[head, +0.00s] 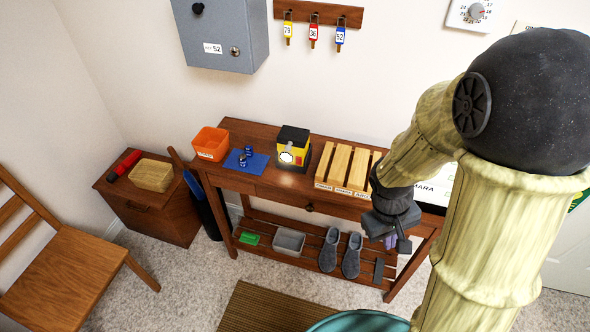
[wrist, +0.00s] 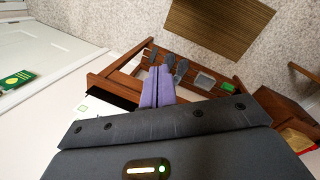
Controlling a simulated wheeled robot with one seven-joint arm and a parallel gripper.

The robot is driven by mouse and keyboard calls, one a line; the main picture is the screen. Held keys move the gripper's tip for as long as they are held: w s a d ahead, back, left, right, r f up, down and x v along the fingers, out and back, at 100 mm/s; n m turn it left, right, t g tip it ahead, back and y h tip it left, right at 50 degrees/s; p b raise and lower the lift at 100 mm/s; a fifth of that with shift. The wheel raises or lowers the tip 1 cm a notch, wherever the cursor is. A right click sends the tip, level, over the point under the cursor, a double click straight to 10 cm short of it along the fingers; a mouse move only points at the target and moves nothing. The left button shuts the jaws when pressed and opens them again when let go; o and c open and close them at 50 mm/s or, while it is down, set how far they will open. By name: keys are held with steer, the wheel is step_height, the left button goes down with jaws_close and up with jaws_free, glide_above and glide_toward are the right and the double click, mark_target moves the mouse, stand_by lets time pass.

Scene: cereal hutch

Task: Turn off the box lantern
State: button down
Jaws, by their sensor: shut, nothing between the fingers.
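The box lantern (head: 293,148) is a black and yellow box on the wooden console table, left of the slatted wooden rack. Its round front lens glows bright, so it is lit. A switch cannot be made out at this size. My gripper (head: 392,242) hangs at the table's right front, well to the right of the lantern and apart from it. In the wrist view, its lavender fingers (wrist: 157,86) are together with nothing between them. The lantern cannot be made out in the wrist view.
An orange bin (head: 211,142) and a blue mat (head: 238,165) with small items lie left of the lantern. The slatted rack (head: 347,168) stands right of it. A grey wall cabinet (head: 224,35) and tagged key hooks (head: 318,14) hang above. A chair (head: 65,245) stands left.

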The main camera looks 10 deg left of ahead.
mark_target(297, 159)
steer(key=w+a+f+n+t+h+b, duration=0.45)
steer(key=w+f+n+t+h, duration=0.25)
steer(key=w+f+n+h, duration=0.45)
steer(key=w+a+f+n+t+y+b, duration=0.1)
steer(key=w+a+n+t+y, duration=0.1)
steer(key=a+n+t+y, duration=0.3)
steer(key=w+a+f+n+t+y+b, duration=0.1)
steer(key=a+n+t+y, duration=0.5)
steer(key=a+n, duration=0.7)
steer(key=w+a+f+t, duration=0.1)
steer(key=a, duration=0.4)
steer(key=shift+w+f, duration=0.2)
steer(key=shift+w, duration=0.2)
steer(key=shift+w, duration=0.1)
steer(key=w, duration=0.4)
steer(key=w+d+r, duration=0.1)
steer(key=w, duration=0.4)
steer(key=w+d+p, duration=0.1)
steer(key=w, duration=0.3)
steer(key=shift+w+r, duration=0.25)
steer(key=shift+r, duration=0.1)
steer(key=shift+a+r, duration=0.1)
steer(key=shift+a, duration=0.1)
